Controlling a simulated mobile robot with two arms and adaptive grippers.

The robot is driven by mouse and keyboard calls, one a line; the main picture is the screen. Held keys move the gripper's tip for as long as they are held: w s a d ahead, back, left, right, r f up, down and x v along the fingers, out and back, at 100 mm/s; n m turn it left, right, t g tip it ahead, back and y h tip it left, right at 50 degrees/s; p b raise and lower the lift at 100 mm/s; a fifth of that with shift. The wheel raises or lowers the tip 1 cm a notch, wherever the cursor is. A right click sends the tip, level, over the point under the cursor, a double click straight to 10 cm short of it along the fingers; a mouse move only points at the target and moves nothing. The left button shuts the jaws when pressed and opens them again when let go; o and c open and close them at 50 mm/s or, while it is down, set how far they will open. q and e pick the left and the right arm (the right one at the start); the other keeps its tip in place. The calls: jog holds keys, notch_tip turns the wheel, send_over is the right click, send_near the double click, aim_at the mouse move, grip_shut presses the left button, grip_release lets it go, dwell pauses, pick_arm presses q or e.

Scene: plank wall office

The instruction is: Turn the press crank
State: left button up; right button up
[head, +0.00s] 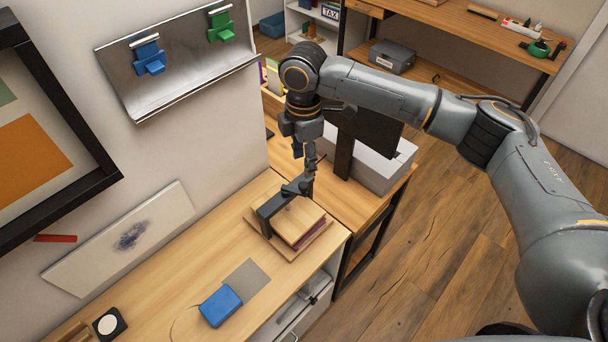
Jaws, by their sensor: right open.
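The press (299,221) stands at the right end of the wooden counter: light wooden boards, with a dark upright bracket at its left side. A dark crank piece (294,188) shows at the top of the bracket. My right gripper (309,178) points down from above, open, with its fingers at or just beside the crank. I cannot tell whether they touch it. The gripper and wrist hide part of the crank and what lies behind it. My left gripper is not in view.
A blue box (221,306) lies on the counter (190,270) near a grey sheet (246,278). A dark monitor (366,135) and a pale box (385,168) stand behind and right of the press. The metal wall rack (180,85) is at upper left. Counter left of the press is mostly clear.

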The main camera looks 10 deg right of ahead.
aim_at(304, 184)
notch_tip(304, 184, down, 8)
jog(key=shift+f+p, duration=0.15)
jog(key=shift+p, duration=1)
grip_shut()
